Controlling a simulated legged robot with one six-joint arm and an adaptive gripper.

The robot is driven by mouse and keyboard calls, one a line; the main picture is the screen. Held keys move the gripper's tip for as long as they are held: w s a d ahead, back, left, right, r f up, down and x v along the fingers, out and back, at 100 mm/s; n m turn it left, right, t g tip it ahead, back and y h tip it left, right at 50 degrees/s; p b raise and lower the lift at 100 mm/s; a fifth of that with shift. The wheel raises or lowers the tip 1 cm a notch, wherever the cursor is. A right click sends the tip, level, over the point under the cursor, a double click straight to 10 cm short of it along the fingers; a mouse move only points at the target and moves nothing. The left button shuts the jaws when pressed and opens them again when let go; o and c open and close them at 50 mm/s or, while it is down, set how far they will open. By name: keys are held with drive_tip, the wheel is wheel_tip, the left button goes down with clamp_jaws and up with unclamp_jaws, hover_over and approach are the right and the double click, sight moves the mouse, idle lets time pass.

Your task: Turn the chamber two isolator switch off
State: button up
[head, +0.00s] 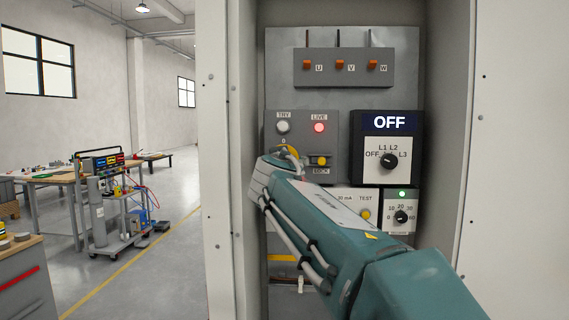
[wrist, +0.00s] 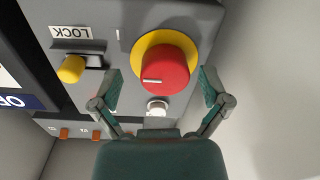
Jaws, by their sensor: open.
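The isolator switch is a red rotary knob (wrist: 165,70) on a yellow ring. A red LIVE lamp (head: 319,127) is lit. Beside the knob is a yellow LOCK knob (wrist: 71,69).
A white TRY button (head: 283,127) is above the switch. A black unit (head: 388,122) reading OFF has a selector dial (head: 388,161). Orange U, V, W levers (head: 340,64) are above. Cabinet side walls (head: 448,130) flank the panel. A test trolley (head: 115,210) stands away to the left.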

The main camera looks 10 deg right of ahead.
drive_tip(key=shift+w+a, duration=0.2)
drive_tip(key=shift+a, duration=0.2)
drive_tip(key=shift+c, duration=0.6)
drive_tip(key=shift+s+d+r, duration=0.1)
drive_tip(key=shift+d, duration=0.05)
drive_tip(key=c, duration=1)
drive_tip(key=shift+c, duration=0.2)
drive_tip(key=shift+n, duration=0.4)
drive_tip(key=shift+f+n, duration=0.2)
drive_tip(key=shift+n, duration=8.3)
